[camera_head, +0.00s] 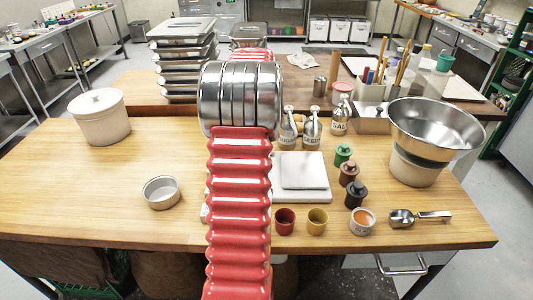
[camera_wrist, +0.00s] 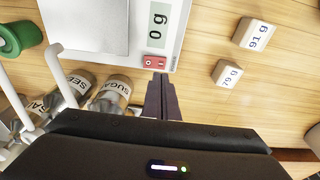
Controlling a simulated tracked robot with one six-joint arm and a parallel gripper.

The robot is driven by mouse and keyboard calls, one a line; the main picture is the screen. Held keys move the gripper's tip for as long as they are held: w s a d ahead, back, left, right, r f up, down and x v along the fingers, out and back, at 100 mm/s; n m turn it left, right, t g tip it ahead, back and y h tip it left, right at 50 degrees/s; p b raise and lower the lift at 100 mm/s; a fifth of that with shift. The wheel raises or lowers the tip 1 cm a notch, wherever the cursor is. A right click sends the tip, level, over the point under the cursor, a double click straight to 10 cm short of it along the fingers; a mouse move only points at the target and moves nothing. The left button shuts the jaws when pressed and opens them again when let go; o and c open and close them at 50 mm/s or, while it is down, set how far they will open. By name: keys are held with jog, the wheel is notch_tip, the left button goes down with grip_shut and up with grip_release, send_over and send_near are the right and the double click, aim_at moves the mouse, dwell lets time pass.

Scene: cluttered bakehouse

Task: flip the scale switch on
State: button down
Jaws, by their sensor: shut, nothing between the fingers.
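The scale (camera_head: 303,194) is a white body with a square pale plate, on the wooden table in the head view. My red arm hides its left part. In the wrist view the scale's plate (camera_wrist: 90,25) is at the top left, beside a grey display (camera_wrist: 158,25) that reads "0 g". A small red switch (camera_wrist: 155,60) sits at the scale's edge below the display. My gripper (camera_wrist: 160,78) is shut and empty, with its dark fingertips just below the switch in the picture. I cannot tell whether they touch it. The gripper is hidden in the head view.
Wooden blocks marked "91 g" (camera_wrist: 254,34) and "79 g" (camera_wrist: 227,73) lie right of the scale. Labelled shakers (camera_wrist: 110,94) stand close at the left of my fingers. Colored pots (camera_head: 284,222) and a steel bowl (camera_head: 437,125) stand around the scale.

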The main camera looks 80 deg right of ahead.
notch_tip(320, 180, up, 2)
jog(key=shift+r, duration=0.2)
jog(key=shift+d, duration=0.1)
dwell(0.8)
